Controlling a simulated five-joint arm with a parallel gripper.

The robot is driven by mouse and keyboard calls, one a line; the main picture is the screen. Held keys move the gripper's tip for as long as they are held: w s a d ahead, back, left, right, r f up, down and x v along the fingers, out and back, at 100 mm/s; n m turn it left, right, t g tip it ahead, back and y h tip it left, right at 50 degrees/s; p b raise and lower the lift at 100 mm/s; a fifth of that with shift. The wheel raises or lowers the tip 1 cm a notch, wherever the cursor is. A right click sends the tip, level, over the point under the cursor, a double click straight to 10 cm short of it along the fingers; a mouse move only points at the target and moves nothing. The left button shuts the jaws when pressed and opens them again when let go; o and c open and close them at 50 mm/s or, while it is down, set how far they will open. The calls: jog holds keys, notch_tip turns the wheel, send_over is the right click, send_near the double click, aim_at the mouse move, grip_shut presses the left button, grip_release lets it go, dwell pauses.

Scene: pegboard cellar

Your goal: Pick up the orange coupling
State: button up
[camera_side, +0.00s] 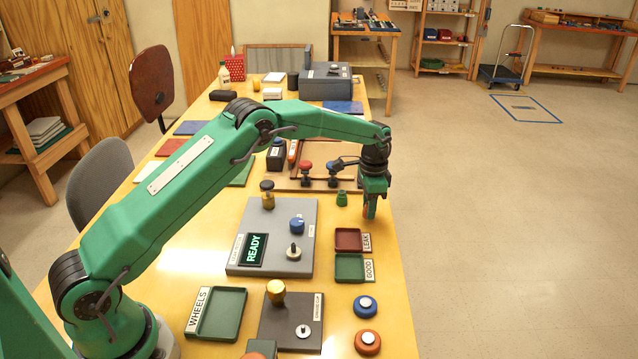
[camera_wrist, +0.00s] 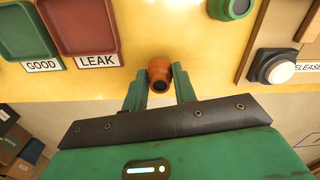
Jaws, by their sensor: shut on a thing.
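The orange coupling (camera_wrist: 159,68) sits between the two green fingers of my gripper (camera_wrist: 159,88) in the wrist view, with its dark bore facing the camera. My gripper is shut on it. In the side view my gripper (camera_side: 370,207) points down near the right edge of the table, and only a little of the orange coupling (camera_side: 368,212) shows at the fingertips. I cannot tell whether the coupling touches the table top.
A green coupling (camera_side: 342,199) stands just left of my gripper. The red LEAK tray (camera_side: 348,250) and green GOOD tray (camera_side: 350,280) lie nearer the camera. A panel with a READY display (camera_side: 253,248) and knobs is to the left. The table edge is close.

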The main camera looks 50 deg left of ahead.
jog(key=r, duration=0.3)
jog(key=shift+s+d+r, duration=0.1)
jog(key=shift+s+d, duration=0.05)
jog(key=shift+d, duration=0.15)
jog(key=s+d+r, duration=0.6)
jog(key=d, duration=0.3)
jog(key=shift+d+r, duration=0.15)
jog(key=shift+r, duration=0.1)
jog(key=s+a, duration=0.4)
jog(key=s, duration=0.2)
jog(key=s+a, duration=0.3)
jog(key=s, duration=0.2)
jog(key=s+a+r, duration=0.1)
jog(key=s+a, duration=0.3)
jog(key=s, duration=0.2)
jog(key=shift+s+a, duration=0.3)
jog(key=shift+f, duration=0.1)
jog(key=shift+f, duration=2.5)
